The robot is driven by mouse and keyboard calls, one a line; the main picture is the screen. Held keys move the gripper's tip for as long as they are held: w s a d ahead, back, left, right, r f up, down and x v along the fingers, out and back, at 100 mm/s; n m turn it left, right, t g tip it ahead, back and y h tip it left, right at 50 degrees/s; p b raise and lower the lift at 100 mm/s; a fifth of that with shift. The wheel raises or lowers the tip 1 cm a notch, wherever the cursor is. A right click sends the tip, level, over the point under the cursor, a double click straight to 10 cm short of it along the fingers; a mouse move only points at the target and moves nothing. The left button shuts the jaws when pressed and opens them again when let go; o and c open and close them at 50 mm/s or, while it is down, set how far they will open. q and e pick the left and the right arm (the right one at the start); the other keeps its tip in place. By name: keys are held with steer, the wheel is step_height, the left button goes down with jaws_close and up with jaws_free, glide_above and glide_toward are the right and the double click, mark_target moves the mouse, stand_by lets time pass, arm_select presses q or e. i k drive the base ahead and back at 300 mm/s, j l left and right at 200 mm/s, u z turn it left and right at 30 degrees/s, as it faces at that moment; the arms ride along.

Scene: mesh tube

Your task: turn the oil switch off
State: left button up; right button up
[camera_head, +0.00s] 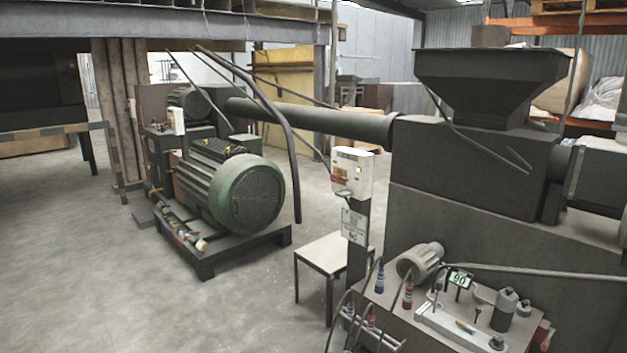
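A white control box (353,172) stands on a dark post near the middle of the view. A red switch (339,178) sticks out low on its front face, and a small yellow patch shows on the same face. The lettering is too small to read, so I cannot tell if this is the oil switch or which position it is in. Neither of my grippers is in view.
A large machine with a black hopper (490,80) fills the right side. A green motor (235,190) sits on a low base at left. A small white table (325,253) stands beside the post. Open concrete floor (80,270) lies at the left front.

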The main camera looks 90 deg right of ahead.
mark_target(334, 178)
steer(key=z, duration=3.3)
steer(key=i+j+z, duration=0.2)
steer(key=z, duration=0.15)
steer(key=i+j+z, duration=0.15)
steer(key=j+z, duration=0.15)
steer(key=i+j+z, duration=0.1)
steer(key=j, duration=0.25)
steer(key=i+j, duration=0.15)
steer(key=j, duration=0.25)
steer(key=i+j+z, duration=0.15)
steer(key=j, duration=0.2)
steer(key=i+j+z, duration=0.1)
steer(key=j, duration=0.3)
steer(key=i+j+z, duration=0.1)
steer(key=j, duration=0.3)
steer(key=i+j, duration=0.1)
steer(key=j, duration=0.35)
steer(key=i+j, duration=0.1)
steer(key=j, duration=0.4)
steer(key=i+j, duration=0.1)
steer(key=j, duration=0.35)
